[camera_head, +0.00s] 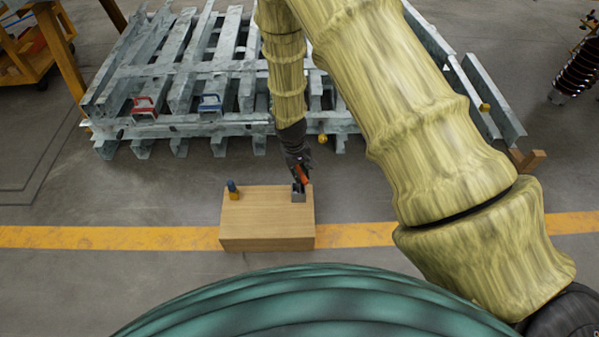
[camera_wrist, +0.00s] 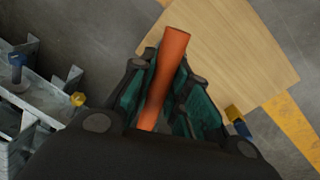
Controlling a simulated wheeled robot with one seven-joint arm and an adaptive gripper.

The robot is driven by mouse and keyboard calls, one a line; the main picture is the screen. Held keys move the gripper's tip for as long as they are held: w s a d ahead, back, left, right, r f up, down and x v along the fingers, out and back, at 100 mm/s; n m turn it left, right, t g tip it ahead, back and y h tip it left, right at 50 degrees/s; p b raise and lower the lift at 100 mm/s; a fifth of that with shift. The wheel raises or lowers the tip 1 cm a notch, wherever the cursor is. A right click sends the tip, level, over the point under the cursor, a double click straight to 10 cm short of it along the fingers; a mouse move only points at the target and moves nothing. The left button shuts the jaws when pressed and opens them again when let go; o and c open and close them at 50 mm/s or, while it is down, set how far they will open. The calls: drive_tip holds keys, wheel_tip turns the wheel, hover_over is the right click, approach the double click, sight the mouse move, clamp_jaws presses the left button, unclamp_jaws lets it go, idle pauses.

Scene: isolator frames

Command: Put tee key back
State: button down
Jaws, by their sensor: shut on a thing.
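The orange tee key (camera_wrist: 165,75) is between the fingers of my gripper (camera_wrist: 168,84) in the wrist view, with one end standing out past the fingertips. In the camera_head view my gripper (camera_head: 300,172) is shut on the tee key (camera_head: 302,174) at the right back corner of a wooden box (camera_head: 265,225). A small grey holder (camera_head: 298,194) stands on the box just below the key. I cannot tell whether the key touches the holder or is inside it. The key's lower part is hidden.
A small blue and yellow item (camera_head: 233,190) stands on the box's left back corner. A grey metal frame stack (camera_head: 170,125) lies behind, with a red handle (camera_head: 143,105) and a blue handle (camera_head: 210,103). The middle of the box top is clear.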

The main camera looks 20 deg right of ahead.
drive_tip(key=c, duration=1.4)
unclamp_jaws()
drive_tip(key=shift+f, duration=0.1)
drive_tip(key=shift+o, duration=0.2)
wheel_tip(320, 180, up, 12)
drive_tip(key=a+p, duration=0.1)
drive_tip(key=p, duration=0.3)
drive_tip(key=s+d+f+y, duration=0.1)
drive_tip(key=s+f, duration=0.5)
drive_tip(key=s, duration=0.4)
drive_tip(key=s+d+f, duration=0.1)
drive_tip(key=s+f, duration=0.5)
drive_tip(key=s, duration=0.4)
drive_tip(key=s+d+f+m, duration=0.1)
drive_tip(key=s+d+f, duration=0.1)
drive_tip(key=s, duration=1.3)
drive_tip(key=shift+s+d+m, duration=0.15)
drive_tip(key=shift+s+m, duration=0.05)
drive_tip(key=shift+m, duration=0.1)
